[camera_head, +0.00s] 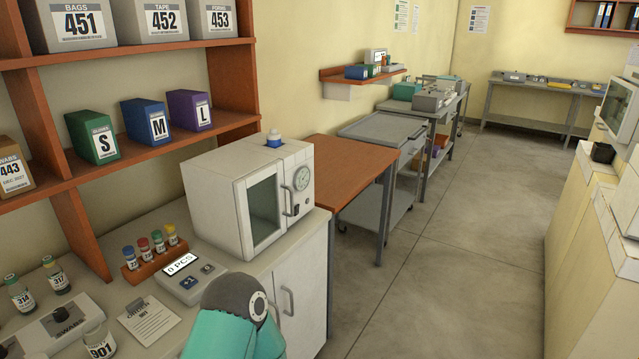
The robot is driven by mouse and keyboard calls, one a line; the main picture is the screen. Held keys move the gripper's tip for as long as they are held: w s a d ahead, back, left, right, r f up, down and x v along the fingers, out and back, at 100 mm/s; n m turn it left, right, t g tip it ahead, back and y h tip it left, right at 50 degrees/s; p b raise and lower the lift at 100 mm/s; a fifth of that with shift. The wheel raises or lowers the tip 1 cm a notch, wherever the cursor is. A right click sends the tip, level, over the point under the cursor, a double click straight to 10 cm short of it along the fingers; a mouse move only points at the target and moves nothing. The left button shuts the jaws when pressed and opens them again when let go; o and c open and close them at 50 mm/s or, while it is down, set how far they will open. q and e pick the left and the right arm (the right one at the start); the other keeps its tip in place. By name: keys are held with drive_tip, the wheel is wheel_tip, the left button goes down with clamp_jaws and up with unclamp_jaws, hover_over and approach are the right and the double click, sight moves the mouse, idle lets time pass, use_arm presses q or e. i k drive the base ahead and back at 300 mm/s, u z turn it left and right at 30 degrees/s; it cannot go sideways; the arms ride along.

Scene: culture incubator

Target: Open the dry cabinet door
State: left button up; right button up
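The dry cabinet (212,197) looks like the white box on the counter. Its front door has a dark glass pane (263,209) and appears shut. To the right of the pane are a round dial gauge (301,178) and a dark upright handle (288,202). A teal and grey part of my own arm shows at the bottom, in front of the counter and below the box. Neither of my grippers is in view.
A counting scale (184,283), a rack of small vials (152,261), a clipboard (149,316) and jars stand on the counter left of the box. Orange shelves (168,143) rise behind. A brown table (350,165) stands to the right. Open floor (468,270) lies further right.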

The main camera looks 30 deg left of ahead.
sight(250, 250)
drive_tip(key=z, duration=0.1)
drive_tip(key=i, duration=1.4)
drive_tip(key=u, duration=1.8)
